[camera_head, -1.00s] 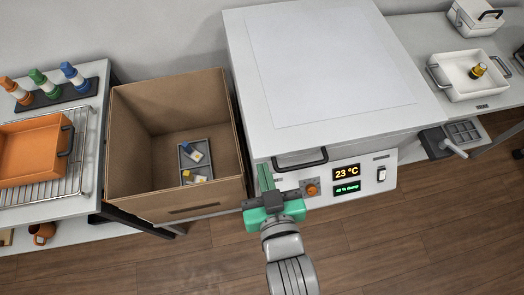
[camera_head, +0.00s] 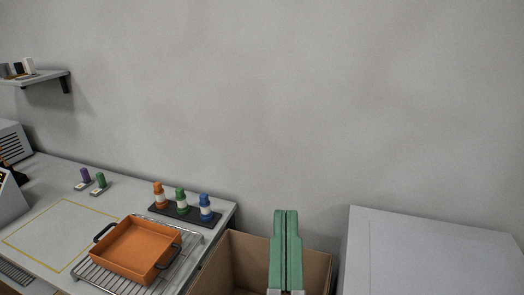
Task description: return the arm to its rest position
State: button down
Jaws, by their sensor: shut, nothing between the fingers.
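My gripper (camera_head: 286,215) shows at the bottom centre of the head view. Its two green fingers lie side by side, shut, with nothing between them. The fingers point up in the picture, in front of the cardboard box (camera_head: 313,260). The rest of my arm is below the picture edge and hidden.
Left of the box, a bench holds an orange tray (camera_head: 137,250) on a wire rack (camera_head: 97,274) and a dark stand (camera_head: 181,215) with orange, green and blue bottles. A white-topped appliance (camera_head: 440,255) stands to the right. A shelf (camera_head: 45,78) is on the wall.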

notch_tip(320, 180, up, 38)
jog(key=s+a+t+y+p, duration=0.1)
jog(key=s+a+p, duration=0.1)
jog(key=p, duration=2.9)
jog(key=shift+a+r+n+t+y+p, duration=0.15)
jog(key=shift+a+n+t+y+p, duration=0.15)
jog(key=shift+s, duration=0.1)
